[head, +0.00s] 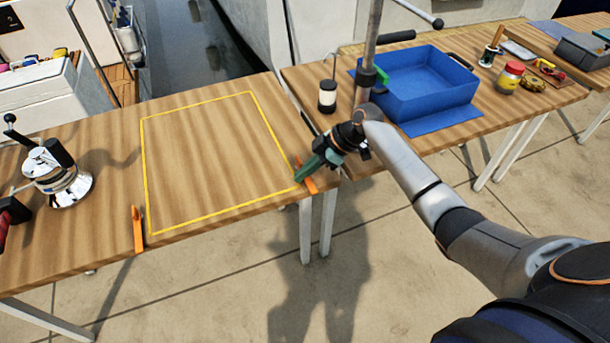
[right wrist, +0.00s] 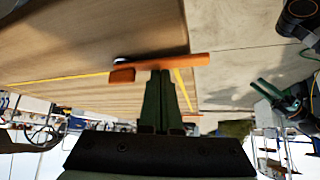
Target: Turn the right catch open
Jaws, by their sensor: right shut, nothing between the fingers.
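The right catch (head: 310,185) is a small orange bar at the near right corner of the yellow-outlined panel, by the table's front edge. In the right wrist view the catch (right wrist: 175,62) lies crosswise just beyond my fingertips, with a short orange block under its left end. My right gripper (head: 302,173) has green fingers, closed together and empty, right at the catch. In the right wrist view the fingertips (right wrist: 160,73) meet the bar's lower edge; I cannot tell if they touch. What seems to be my left gripper (right wrist: 268,90) shows small at the right.
Another orange catch (head: 137,230) sits at the panel's near left corner. A chrome winch (head: 62,182) stands at the left. A blue bin (head: 420,85), a black-and-white lantern (head: 327,96) and a jar (head: 509,77) stand on the right table. The outlined panel top (head: 215,160) is clear.

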